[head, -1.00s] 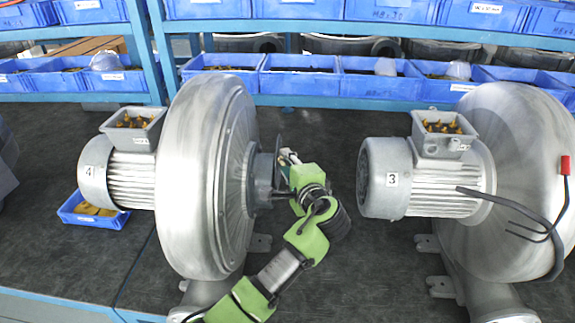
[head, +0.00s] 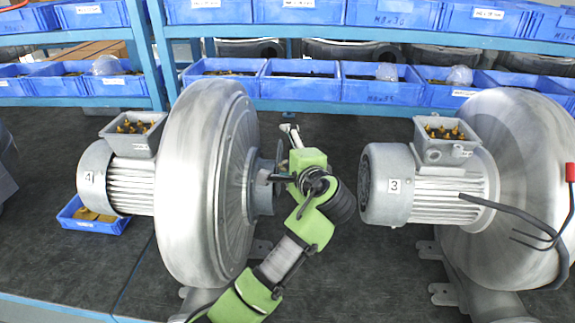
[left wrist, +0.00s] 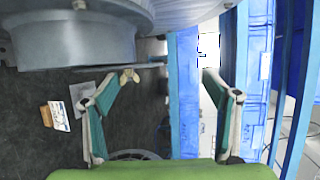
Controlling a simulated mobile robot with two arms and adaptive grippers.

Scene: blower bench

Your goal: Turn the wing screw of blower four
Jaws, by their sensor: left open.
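Blower four (head: 205,185) stands at the left of the bench in the head view, its label "4" on the motor end. Its round inlet (head: 262,188) faces right, towards my left gripper (head: 290,132). The inlet (left wrist: 75,42) also fills the upper left of the left wrist view, with a thin dark plate edge beside it. A small brass-coloured wing screw (left wrist: 129,76) shows below that edge, close to the left fingertip. My left gripper is open, with its fingertips wide apart and nothing held. In the head view I cannot make out the wing screw. My right gripper is out of view.
Blower three (head: 520,180) stands to the right with a dark cable (head: 520,212) hanging in front. A small blue bin (head: 92,220) of yellow parts sits below blower four's motor. A blue rack (head: 340,105) of bins lines the back. Bare bench top lies between the blowers.

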